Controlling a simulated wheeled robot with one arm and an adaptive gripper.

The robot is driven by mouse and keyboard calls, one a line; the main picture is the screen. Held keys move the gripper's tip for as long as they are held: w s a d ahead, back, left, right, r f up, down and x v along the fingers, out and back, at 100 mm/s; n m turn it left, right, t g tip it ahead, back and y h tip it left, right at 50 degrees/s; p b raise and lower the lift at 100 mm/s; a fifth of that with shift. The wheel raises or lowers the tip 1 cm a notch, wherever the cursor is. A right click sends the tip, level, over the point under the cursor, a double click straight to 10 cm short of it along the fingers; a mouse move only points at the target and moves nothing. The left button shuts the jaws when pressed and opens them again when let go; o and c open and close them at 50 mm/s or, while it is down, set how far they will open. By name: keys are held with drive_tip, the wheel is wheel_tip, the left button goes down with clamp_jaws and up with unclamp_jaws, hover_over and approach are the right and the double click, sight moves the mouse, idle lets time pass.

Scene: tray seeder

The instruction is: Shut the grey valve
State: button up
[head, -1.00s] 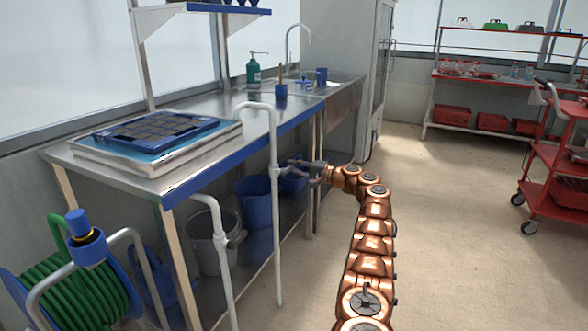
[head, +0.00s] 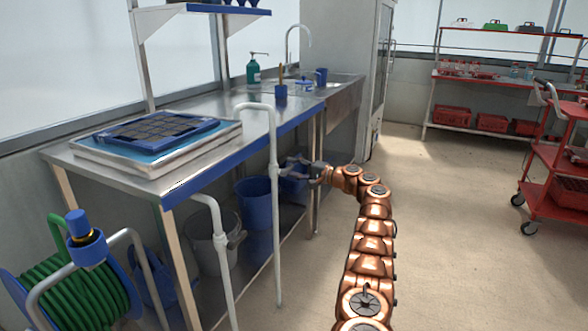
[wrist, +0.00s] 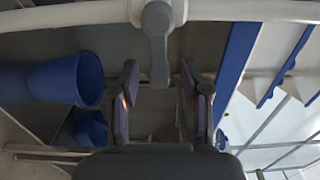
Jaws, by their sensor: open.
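The grey valve (wrist: 158,40) shows in the wrist view on a pale pipe at the top. Its lever hangs down the picture, square to the pipe, with its end between the tips of my gripper (wrist: 159,88). There is a gap on both sides of the lever, and the jaws are open. In the head view, my gripper (head: 290,169) is just right of the upright pipe (head: 274,140) that carries this valve. The valve itself is small there and partly hard to make out beside the fingers.
A second pipe (head: 221,265) with a grey lever stands nearer, on the left. Behind the pipes is a steel bench (head: 240,106) with buckets beneath, including a blue bucket (head: 255,205). A green hose reel (head: 85,300) is front left. The floor to the right is clear up to a red trolley (head: 557,160).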

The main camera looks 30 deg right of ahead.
drive_tip(key=shift+s, duration=0.2)
drive_tip(key=v, duration=1.1)
drive_tip(key=shift+s+d, duration=0.25)
